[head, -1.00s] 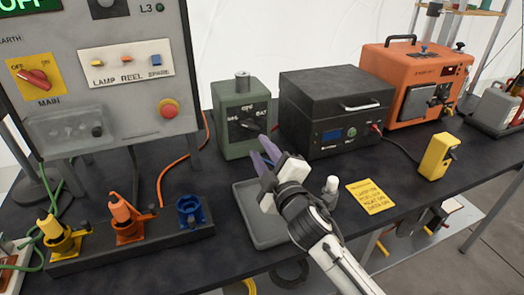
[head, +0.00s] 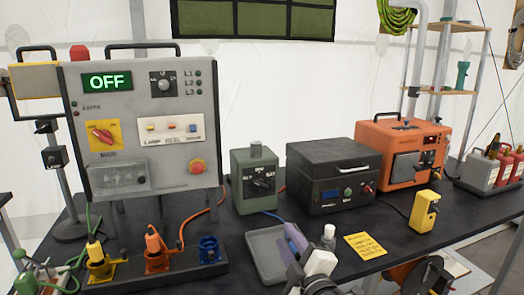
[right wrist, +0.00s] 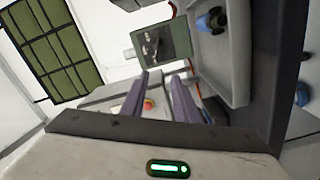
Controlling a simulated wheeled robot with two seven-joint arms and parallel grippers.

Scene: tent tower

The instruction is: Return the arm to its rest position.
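My right gripper (head: 294,238) is low in the head view, over the right part of a grey tray (head: 256,262). Its purple fingers also show in the right wrist view (right wrist: 160,85), set apart with nothing held between them. Part of my right arm is cut off by the bottom edge of the head view. My left gripper and left arm are not in view.
A grey control panel (head: 130,80) reading OFF stands at the left. A green box (head: 254,195), black case (head: 325,200) and orange box (head: 385,135) stand behind the gripper. A small white bottle (head: 328,238), yellow card (head: 365,246) and yellow device (head: 424,215) are to its right.

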